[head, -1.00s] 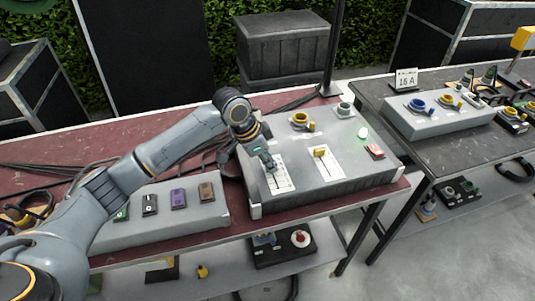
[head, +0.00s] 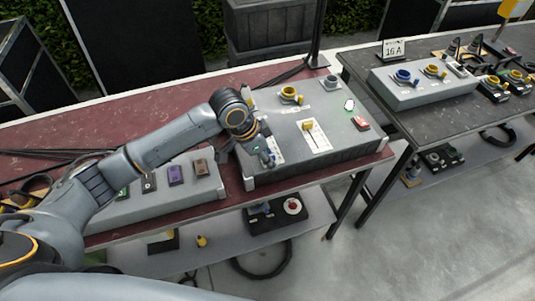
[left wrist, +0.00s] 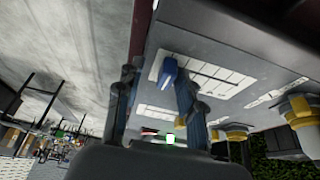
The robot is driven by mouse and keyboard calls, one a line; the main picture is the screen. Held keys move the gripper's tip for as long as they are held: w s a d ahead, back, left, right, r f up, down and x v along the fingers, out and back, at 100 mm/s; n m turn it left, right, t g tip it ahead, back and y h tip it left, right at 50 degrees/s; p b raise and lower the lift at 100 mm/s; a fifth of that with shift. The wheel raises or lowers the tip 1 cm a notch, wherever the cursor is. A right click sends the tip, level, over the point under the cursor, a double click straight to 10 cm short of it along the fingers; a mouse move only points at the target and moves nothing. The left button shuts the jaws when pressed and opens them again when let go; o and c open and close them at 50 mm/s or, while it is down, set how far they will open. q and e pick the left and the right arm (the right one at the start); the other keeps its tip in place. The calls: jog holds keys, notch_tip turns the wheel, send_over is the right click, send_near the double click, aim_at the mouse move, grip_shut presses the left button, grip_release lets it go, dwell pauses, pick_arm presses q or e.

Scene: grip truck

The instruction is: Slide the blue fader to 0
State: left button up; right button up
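The blue fader (left wrist: 168,72) shows in the left wrist view as a blue knob on a white scale plate (left wrist: 205,74) of the grey console. In the head view the knob is hidden or cannot be told from my gripper; part of its scale plate (head: 278,150) shows. My left gripper (head: 267,160) is low over the near left part of the console. In the left wrist view the left gripper (left wrist: 155,92) has its two fingers apart, with the knob ahead, close to the right finger. Contact cannot be told. My right gripper is not in view.
A yellow fader (head: 308,125) sits right of the blue one's plate. A lower box (head: 205,203) with several switches stands left, under my arm.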

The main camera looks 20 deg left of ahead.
pick_arm(q)
jog(key=shift+a+r, duration=0.15)
jog(key=v, duration=1.1)
jog(key=shift+s+r, duration=0.2)
jog(key=shift+r, duration=0.15)
